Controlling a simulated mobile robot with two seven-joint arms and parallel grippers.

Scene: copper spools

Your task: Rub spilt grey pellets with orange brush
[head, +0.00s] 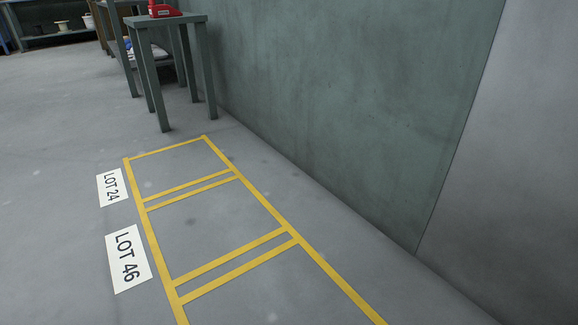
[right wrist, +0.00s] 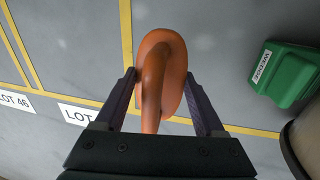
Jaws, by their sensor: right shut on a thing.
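My right gripper (right wrist: 160,76) shows in the right wrist view, its two dark fingers on either side of an orange, looped, glossy thing. I take this for the handle of the orange brush (right wrist: 152,65), and the gripper is shut on it. The brush is held above the grey floor. Its bristles cannot be made out. No grey pellets can be made out in either view. My left gripper is in neither view, and the head view shows no gripper.
Yellow floor lines (head: 185,189) mark bays beside LOT 24 (head: 112,187) and LOT 46 (head: 128,258) signs. A grey-green wall (head: 340,90) stands right. A metal table (head: 166,20) holds a red item (head: 163,11).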

